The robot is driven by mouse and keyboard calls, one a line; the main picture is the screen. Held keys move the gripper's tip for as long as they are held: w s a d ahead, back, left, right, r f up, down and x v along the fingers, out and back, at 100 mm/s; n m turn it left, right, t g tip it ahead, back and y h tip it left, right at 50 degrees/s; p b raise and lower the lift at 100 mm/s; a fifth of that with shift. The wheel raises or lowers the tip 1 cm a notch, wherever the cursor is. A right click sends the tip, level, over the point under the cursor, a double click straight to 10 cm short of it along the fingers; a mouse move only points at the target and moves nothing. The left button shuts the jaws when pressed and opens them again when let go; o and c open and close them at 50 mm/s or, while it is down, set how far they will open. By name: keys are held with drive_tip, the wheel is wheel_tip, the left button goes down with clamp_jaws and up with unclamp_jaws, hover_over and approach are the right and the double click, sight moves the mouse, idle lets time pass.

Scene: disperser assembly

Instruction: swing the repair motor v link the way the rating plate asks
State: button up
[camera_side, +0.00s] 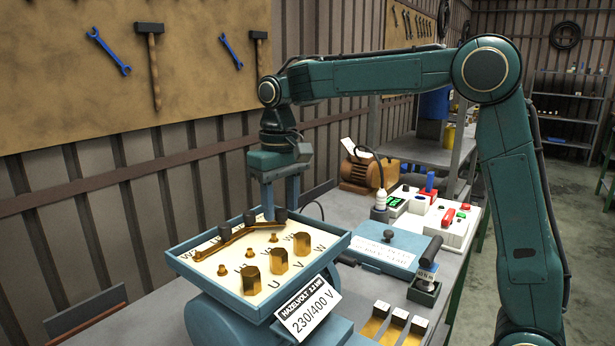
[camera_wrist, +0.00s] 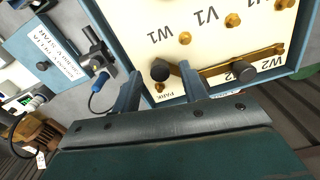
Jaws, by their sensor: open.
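The motor's terminal box (camera_side: 340,243) has a cream board with brass studs, hex posts marked U, V and W, and brass links with black knobs. The rating plate (camera_side: 306,306) leans on its front and reads HAZELVOLT, 2.2 kW, 230/400 V. My gripper (camera_side: 280,213) is open and low over the board's back edge. In the wrist view a black knob (camera_wrist: 160,71) stands between my open fingertips, by the word PARK. A brass link (camera_wrist: 228,68) runs right from there toward W2, with another knob (camera_wrist: 243,71) beside it. I cannot tell which link is V.
A blue board (camera_side: 385,252) beside the box carries a card with DELTA and STAR. A black-handled tool (camera_side: 428,262) stands in a block to its right. Brass pieces with white tags (camera_side: 396,322) lie at the front. Test units (camera_side: 430,210) stand behind.

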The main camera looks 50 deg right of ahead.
drive_tip(key=shift+f, duration=0.45)
clamp_jaws()
drive_tip(key=shift+w+d+n, duration=0.15)
drive_tip(key=shift+n, duration=0.15)
drive_tip(key=w+n, duration=0.1)
drive_tip(key=n, duration=0.1)
drive_tip(key=d+n, duration=0.1)
drive_tip(key=shift+w+n, duration=0.35)
drive_tip(key=shift+n, duration=0.05)
drive_tip(key=shift+w+d+n, duration=0.15)
drive_tip(key=shift+w+n, duration=0.45)
drive_tip(key=shift+n, duration=0.6)
drive_tip(key=shift+w+d+n, duration=0.1)
drive_tip(key=shift+w+n, duration=0.5)
drive_tip(key=shift+n, duration=0.6)
